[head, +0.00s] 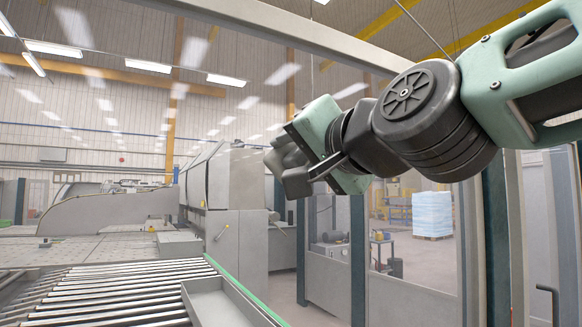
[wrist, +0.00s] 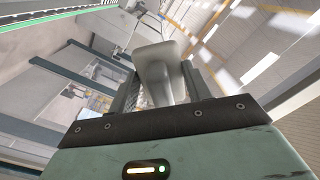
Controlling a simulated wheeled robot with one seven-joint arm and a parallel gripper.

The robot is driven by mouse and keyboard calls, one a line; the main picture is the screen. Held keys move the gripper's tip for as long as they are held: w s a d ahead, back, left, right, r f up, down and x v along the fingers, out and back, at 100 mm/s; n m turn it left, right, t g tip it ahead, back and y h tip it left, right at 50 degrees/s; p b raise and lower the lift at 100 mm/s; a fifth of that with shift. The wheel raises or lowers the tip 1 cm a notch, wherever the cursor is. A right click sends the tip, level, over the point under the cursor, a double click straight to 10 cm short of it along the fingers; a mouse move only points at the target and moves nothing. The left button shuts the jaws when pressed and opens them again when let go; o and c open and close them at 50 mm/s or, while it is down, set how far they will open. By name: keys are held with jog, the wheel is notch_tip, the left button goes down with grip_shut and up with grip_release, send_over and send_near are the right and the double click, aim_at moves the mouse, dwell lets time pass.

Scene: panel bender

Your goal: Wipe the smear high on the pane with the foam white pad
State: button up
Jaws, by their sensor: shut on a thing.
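My gripper (head: 312,165) is raised in the middle of the head view, reaching left from the arm at the upper right. It is shut on the foam pad (head: 287,166), which looks grey-white there. In the wrist view the pad (wrist: 158,72) shows as a pale block with a narrower grip between the two dark fingers of my gripper (wrist: 160,88). A glazed enclosure with a clear pane (head: 415,225) stands behind and below the arm. I cannot make out the smear; pale streaks high up look like lamp reflections. Whether the pad touches any glass cannot be told.
A roller conveyor (head: 110,290) with a grey tray (head: 225,303) and green edge lies at the lower left. A grey machine (head: 235,205) stands behind it. A dark post (head: 357,260) and a door handle (head: 548,292) are at the right. Floor shows between machine and enclosure.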

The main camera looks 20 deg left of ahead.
jog(key=shift+w+d+b, duration=0.75)
jog(key=shift+b, duration=0.75)
jog(key=w+d+b, duration=0.1)
jog(key=b, duration=0.2)
jog(key=w+d+b, duration=0.1)
jog(key=w+b, duration=0.1)
jog(key=b, duration=0.1)
jog(key=shift+b, duration=0.4)
jog(key=s+a+r+p, duration=0.1)
jog(key=s+p, duration=0.1)
jog(key=p, duration=0.5)
jog(key=shift+a+r, duration=0.3)
jog(key=shift+r, duration=0.1)
